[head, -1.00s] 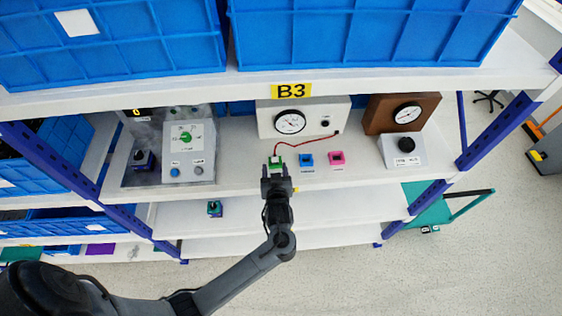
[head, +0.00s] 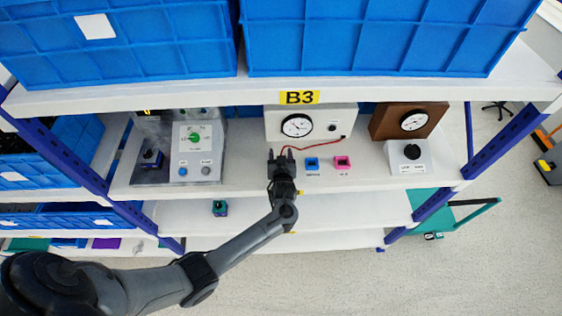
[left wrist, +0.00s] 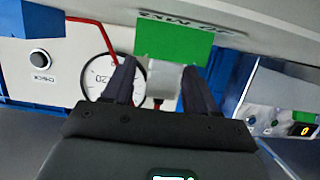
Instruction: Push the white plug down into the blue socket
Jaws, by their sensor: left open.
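The blue socket (head: 312,163) sits on the shelf, with no plug visible in it. A red wire (head: 310,147) runs from the gauge box down to the left gripper. In the left wrist view the white plug (left wrist: 161,80) is between the open fingers (left wrist: 158,92), against a green block (left wrist: 174,38). Whether the plug is seated in the green block I cannot tell. The right gripper is not in view.
A pink socket (head: 342,162) sits right of the blue one. Behind is a white gauge box (head: 343,123). A control panel (head: 196,152) stands left, a black-knob box (head: 409,157) right. The upper shelf edge (head: 200,100) hangs above.

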